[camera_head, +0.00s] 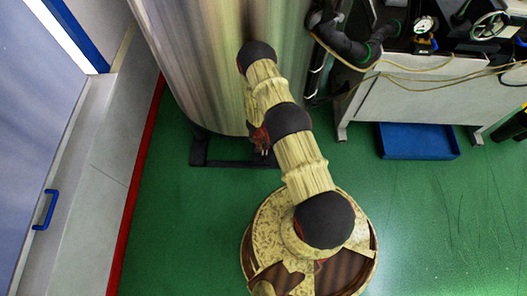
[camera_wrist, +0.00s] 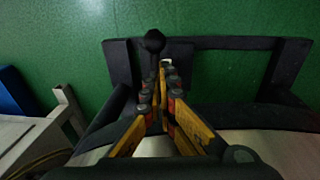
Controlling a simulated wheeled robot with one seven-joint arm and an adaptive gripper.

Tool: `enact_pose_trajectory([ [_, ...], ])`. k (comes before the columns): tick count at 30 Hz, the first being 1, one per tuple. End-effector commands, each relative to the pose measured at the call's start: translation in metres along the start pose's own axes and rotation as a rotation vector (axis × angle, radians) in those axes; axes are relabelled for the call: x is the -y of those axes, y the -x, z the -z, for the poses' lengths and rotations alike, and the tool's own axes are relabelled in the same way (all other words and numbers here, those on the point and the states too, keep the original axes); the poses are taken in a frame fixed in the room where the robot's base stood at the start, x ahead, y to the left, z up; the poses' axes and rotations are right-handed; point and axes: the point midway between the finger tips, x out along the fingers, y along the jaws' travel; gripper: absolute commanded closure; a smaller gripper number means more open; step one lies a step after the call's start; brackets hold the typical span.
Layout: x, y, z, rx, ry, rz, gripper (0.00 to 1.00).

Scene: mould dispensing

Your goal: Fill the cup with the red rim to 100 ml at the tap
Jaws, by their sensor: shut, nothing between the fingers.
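No cup with a red rim shows in either view. My gripper (camera_wrist: 165,82) points down in the wrist view. Its yellow and black fingers are shut and empty. A black round knob on a short stem (camera_wrist: 154,41) shows just beyond the fingertips; I cannot tell whether it belongs to the tap. A small pale piece shows beside it, partly hidden by the fingers. In the head view my arm hides most of the area around the gripper.
A large steel tank (camera_head: 205,75) stands on a black frame (camera_wrist: 225,44). A pale bench (camera_head: 425,97) with a gauge and handwheel stands at the right, with a blue tray (camera_head: 418,141) on the floor. A wall with a red skirting line is left. Green floor (camera_head: 440,220) is free at the right.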

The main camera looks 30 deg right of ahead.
Motion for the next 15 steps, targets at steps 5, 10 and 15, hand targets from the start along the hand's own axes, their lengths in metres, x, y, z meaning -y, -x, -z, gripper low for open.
enact_pose_trajectory([
  [5,-0.003,-0.013,-0.007,0.000,0.001,-0.001,1.00],
  [10,-0.005,-0.017,-0.011,0.001,0.000,0.000,1.00],
  [15,-0.005,-0.018,-0.012,0.001,-0.001,0.000,1.00],
])
